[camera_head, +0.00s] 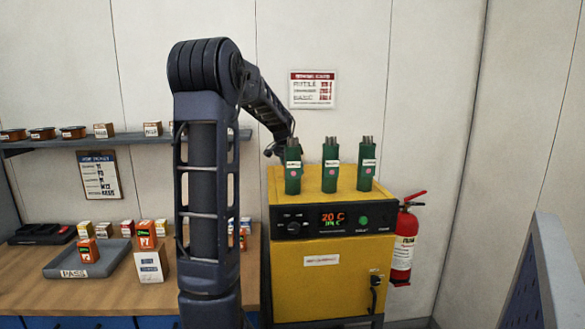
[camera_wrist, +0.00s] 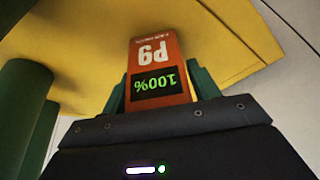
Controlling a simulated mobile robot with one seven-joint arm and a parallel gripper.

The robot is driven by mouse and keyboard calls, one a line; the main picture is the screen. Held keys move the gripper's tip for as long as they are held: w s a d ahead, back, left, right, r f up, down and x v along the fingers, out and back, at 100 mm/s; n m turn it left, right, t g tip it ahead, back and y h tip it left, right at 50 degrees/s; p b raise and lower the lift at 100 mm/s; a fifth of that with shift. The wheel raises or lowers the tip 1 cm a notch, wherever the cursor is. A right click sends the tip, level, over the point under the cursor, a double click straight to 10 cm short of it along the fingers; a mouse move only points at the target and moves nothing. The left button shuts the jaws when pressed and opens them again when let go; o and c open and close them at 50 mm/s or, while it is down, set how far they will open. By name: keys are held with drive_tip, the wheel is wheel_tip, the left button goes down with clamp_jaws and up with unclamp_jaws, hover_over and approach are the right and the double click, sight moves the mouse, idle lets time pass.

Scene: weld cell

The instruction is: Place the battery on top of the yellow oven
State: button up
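An orange battery (camera_wrist: 158,68) labelled P9 and 100% shows upside down in the wrist view. It sits between two green pieces at the front of my dark gripper (camera_wrist: 160,95), which looks shut on it. The battery's far end is at or very near the yellow surface; contact cannot be told. The yellow oven (camera_head: 322,268) stands right of centre in the head view and also fills the top of the wrist view (camera_wrist: 225,40). In the head view my arm reaches behind the oven's left top, and the battery cannot be made out there.
Three green upright units (camera_head: 331,168) stand along the oven's top front. Green cylinders (camera_wrist: 22,110) show at the wrist view's left. A bench (camera_head: 110,300) with a grey tray (camera_head: 65,267) is at left. A fire extinguisher (camera_head: 403,250) hangs right of the oven.

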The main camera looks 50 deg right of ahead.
drive_tip(key=shift+o, duration=0.6)
drive_tip(key=shift+r, duration=0.2)
drive_tip(key=v, duration=1.2)
drive_tip(key=w+a+f+n+t+y, duration=0.1)
drive_tip(key=w+a+n, duration=0.15)
drive_tip(key=a, duration=0.85)
drive_tip(key=w+a+f+n+t, duration=0.15)
drive_tip(key=a+n, duration=0.25)
drive_tip(key=a, duration=0.7)
drive_tip(key=w+a+f+n+t+y, duration=0.1)
drive_tip(key=w+a+f+n, duration=0.15)
drive_tip(key=a, duration=0.75)
drive_tip(key=s+a+f+n, duration=0.3)
drive_tip(key=a, duration=0.4)
drive_tip(key=s+a+f+n+y, duration=0.1)
drive_tip(key=s+a+f+n, duration=0.2)
drive_tip(key=a, duration=0.4)
drive_tip(key=s+a+f+n+t+y, duration=0.1)
drive_tip(key=s+a+f+n, duration=0.2)
drive_tip(key=a, duration=0.5)
drive_tip(key=shift+s+f, duration=0.15)
drive_tip(key=shift+s, duration=0.6)
